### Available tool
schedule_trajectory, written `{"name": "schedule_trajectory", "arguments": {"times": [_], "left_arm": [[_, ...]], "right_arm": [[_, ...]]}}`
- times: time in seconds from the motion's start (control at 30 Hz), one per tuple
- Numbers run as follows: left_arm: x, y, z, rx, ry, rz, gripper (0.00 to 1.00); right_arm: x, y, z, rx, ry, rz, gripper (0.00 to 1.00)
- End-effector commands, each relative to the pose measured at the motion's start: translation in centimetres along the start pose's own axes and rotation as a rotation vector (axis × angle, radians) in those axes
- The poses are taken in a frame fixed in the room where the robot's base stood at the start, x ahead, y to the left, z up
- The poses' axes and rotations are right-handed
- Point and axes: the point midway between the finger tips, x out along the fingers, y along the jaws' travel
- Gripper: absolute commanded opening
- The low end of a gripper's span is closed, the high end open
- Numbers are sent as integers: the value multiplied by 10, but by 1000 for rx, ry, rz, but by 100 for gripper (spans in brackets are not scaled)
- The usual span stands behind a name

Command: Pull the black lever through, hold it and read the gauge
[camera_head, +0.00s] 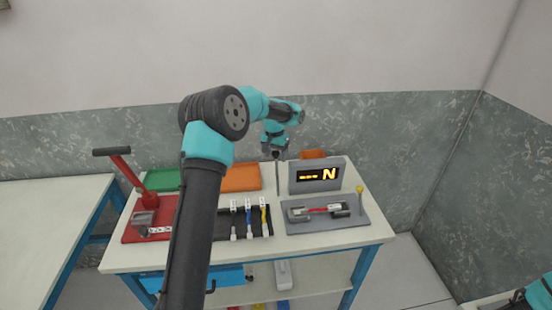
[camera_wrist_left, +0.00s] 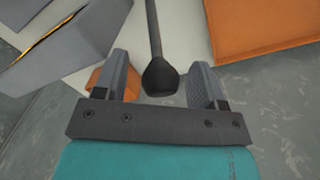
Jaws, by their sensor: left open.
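The black lever (camera_head: 277,178) is a thin dark rod standing upright at the table's back, left of the gauge. In the left wrist view, the lever (camera_wrist_left: 154,35) ends in a dark rounded knob. My left gripper (camera_head: 275,151) is over the lever's top. In the left wrist view, my left gripper (camera_wrist_left: 159,75) is open, with one finger on each side of the knob and gaps showing. The gauge (camera_head: 318,174) is a grey box with a lit orange display of dashes and "N". Part of my right arm (camera_head: 540,293) shows at the lower right corner; its jaw state is unclear.
A red press with a black-handled lever (camera_head: 126,170) stands at the left. Green (camera_head: 166,180) and orange (camera_head: 241,178) trays lie at the back. A grey plate (camera_head: 355,219) holds a red-and-white piece and a yellow-knobbed post. Several coloured leads lie on a black holder (camera_head: 262,213).

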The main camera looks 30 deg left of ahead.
Motion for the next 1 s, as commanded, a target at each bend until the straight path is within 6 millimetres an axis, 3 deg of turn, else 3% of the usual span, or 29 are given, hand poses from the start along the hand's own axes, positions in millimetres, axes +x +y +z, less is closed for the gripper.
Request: {"name": "schedule_trajectory", "arguments": {"times": [0.17,0.47,1.0], "left_arm": [[15,0,0,-1,-1,0,64],[18,0,0,-1,0,0,64],[17,0,0,0,0,0,15]], "right_arm": [[0,0,0,0,0,0,43],[0,0,0,0,0,0,43],[0,0,0,0,0,0,43]]}}
